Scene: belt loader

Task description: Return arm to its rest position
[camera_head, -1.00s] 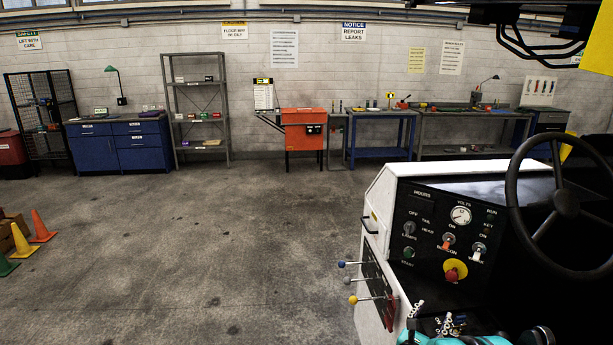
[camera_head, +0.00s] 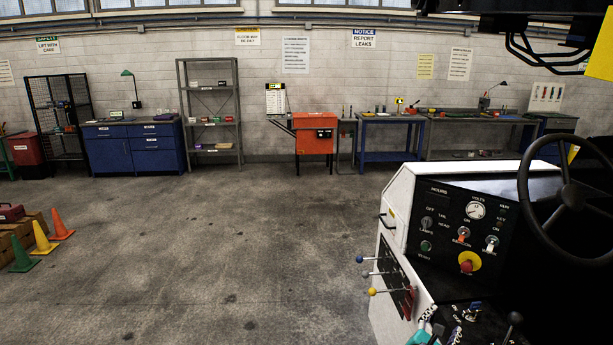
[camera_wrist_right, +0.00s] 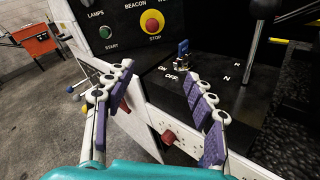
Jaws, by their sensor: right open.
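My right gripper (camera_wrist_right: 158,75) is open and empty in the right wrist view, its two jointed fingers with purple pads spread apart. Its fingers are in front of the loader's control console, with the side panel and a blue-topped toggle (camera_wrist_right: 183,50) showing between and beyond them. I cannot tell whether a finger touches the console. In the head view only a little of this gripper (camera_head: 440,326) shows at the bottom edge, below the console (camera_head: 459,191). My left gripper is not in view.
The console carries knobs, a red stop button (camera_head: 467,266), side levers (camera_head: 372,291) and a steering wheel (camera_head: 566,200). Traffic cones (camera_head: 42,238) stand at the left. The floor (camera_head: 220,250) between is clear, with benches and shelves along the back wall.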

